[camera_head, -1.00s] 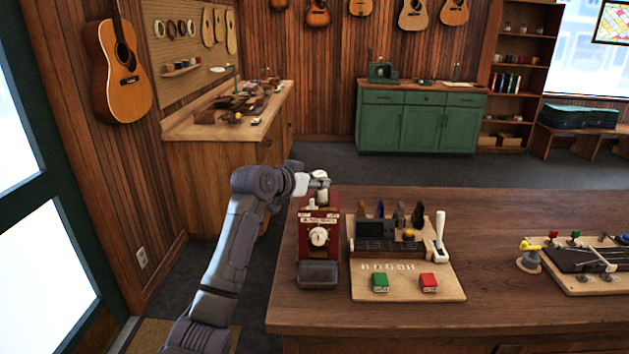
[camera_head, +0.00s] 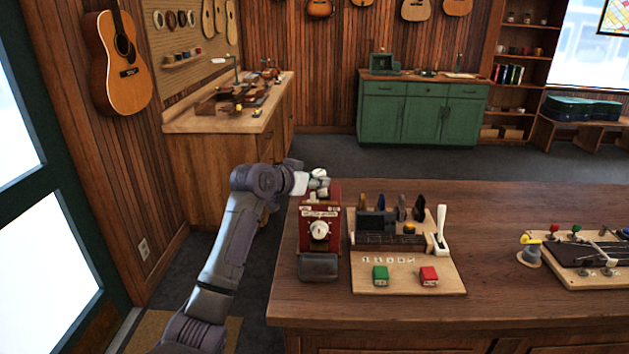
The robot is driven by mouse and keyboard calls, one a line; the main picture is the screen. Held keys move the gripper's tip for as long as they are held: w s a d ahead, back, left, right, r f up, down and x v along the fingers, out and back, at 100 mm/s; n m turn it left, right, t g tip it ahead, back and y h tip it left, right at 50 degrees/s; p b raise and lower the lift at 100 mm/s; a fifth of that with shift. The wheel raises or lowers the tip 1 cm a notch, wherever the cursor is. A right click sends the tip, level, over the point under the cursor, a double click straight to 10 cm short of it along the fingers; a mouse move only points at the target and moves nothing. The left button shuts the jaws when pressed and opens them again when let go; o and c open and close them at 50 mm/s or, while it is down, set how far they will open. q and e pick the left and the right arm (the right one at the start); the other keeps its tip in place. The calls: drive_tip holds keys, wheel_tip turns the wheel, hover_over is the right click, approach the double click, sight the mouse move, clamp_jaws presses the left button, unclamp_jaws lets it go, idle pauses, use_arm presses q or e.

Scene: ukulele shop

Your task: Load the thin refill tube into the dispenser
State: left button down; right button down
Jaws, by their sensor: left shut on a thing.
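The dispenser (camera_head: 320,247) is a red upright box with a white round dial and a dark tray at its foot. It stands at the left end of the wooden counter. My left gripper (camera_head: 320,180) is shut just above the dispenser's top. A small pale upright piece (camera_head: 322,192), probably the thin refill tube, shows under the fingers at the dispenser's top. It is too small to tell whether its lower end is inside the dispenser or only over it. My right gripper is not in view.
Another board (camera_head: 590,262) lies farther right. The counter (camera_head: 490,240) between the boards is clear.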

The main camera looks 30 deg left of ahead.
use_arm(q)
drive_tip(key=shift+a+r, duration=0.1)
drive_tip(key=shift+r, duration=0.25)
idle(0.4)
drive_tip(key=shift+r+p, duration=0.55)
drive_tip(key=shift+p, duration=0.3)
drive_tip(key=shift+s+p, duration=0.2)
drive_tip(key=shift+p, duration=0.1)
idle(0.3)
drive_tip(key=shift+r, duration=0.2)
drive_tip(key=shift+r+p, duration=0.6)
drive_tip(key=shift+p, duration=0.25)
idle(0.7)
